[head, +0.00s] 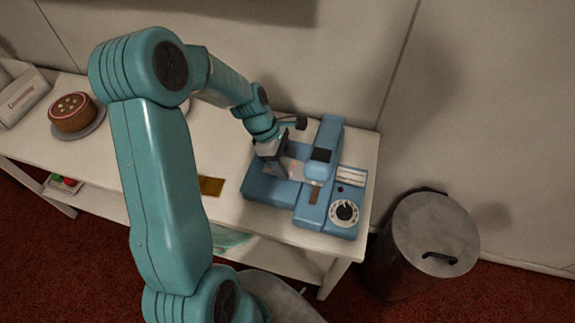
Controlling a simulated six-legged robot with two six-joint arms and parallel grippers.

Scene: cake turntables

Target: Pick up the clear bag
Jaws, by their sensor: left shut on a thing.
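My left gripper (281,168) reaches down over the blue machine (262,188) at the right end of the white table. It is shut on a pale, see-through thing with a pinkish mark, which looks like the clear bag (297,171). The bag is small in the head view and partly hidden by the gripper, and its lower edge is hard to make out. It lies against or just above the blue machine's bed, beside the machine's upright arm. I cannot tell whether it touches the machine. My right gripper is out of view.
The blue machine has a round dial (344,213) at its front right. A brown-gold card (210,185) lies left of it. A cake (73,112) on a stand and a white box (22,97) are at the left. A lidded metal bin (433,233) stands right of the table.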

